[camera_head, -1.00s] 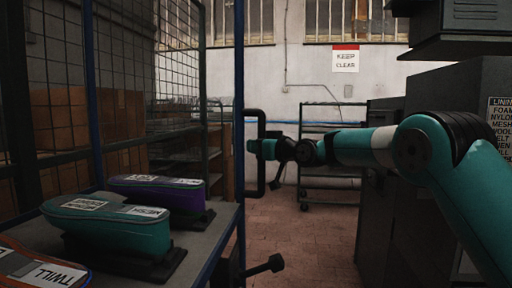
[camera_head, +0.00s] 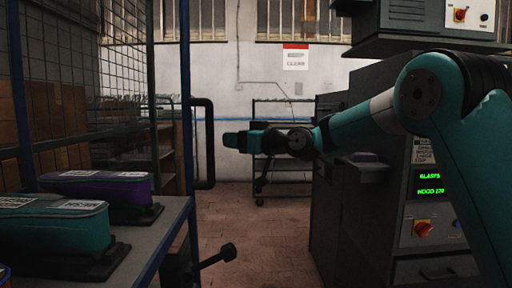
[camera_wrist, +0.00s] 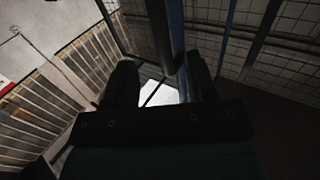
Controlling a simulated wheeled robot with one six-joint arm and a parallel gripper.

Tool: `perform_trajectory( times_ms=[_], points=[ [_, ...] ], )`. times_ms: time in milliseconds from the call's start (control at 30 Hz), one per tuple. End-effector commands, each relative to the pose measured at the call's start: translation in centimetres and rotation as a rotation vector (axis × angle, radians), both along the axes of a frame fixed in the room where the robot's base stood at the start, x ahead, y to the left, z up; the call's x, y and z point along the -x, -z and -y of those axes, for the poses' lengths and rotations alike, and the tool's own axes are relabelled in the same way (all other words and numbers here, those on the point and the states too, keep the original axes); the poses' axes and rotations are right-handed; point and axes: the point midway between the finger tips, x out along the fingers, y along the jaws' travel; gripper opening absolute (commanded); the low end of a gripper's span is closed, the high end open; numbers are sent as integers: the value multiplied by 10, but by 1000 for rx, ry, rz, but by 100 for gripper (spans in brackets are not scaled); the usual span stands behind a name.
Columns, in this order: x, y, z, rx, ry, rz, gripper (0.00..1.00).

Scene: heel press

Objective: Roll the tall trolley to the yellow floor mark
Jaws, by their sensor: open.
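A tall frame with blue posts (camera_head: 186,90) and wire mesh sides stands at the left. It looks like the tall trolley; its wheels are not in view. A black upright handle (camera_head: 209,145) sits on its right post. My gripper (camera_head: 230,140) is open and empty, just right of the handle in the head view, with a small gap in the picture. In the wrist view its two dark fingers (camera_wrist: 163,85) are apart, with a blue post (camera_wrist: 177,30) and a dark bar beyond them. The yellow floor mark is not in view.
Teal (camera_head: 50,230) and purple (camera_head: 100,187) shoe forms rest on the grey shelf at left. A black-knobbed lever (camera_head: 226,252) juts into the aisle. A grey machine (camera_head: 340,220) stands right. A low wheeled rack (camera_head: 285,115) is at the back wall. Brick floor (camera_head: 260,225) between is clear.

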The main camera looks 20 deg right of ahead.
Motion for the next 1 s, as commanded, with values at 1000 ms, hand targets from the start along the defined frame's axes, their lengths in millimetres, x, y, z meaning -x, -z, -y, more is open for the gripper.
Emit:
perform_trajectory(
  times_ms=[1000],
  points=[
    [46,0,39,0,-1,0,51]
  ],
)
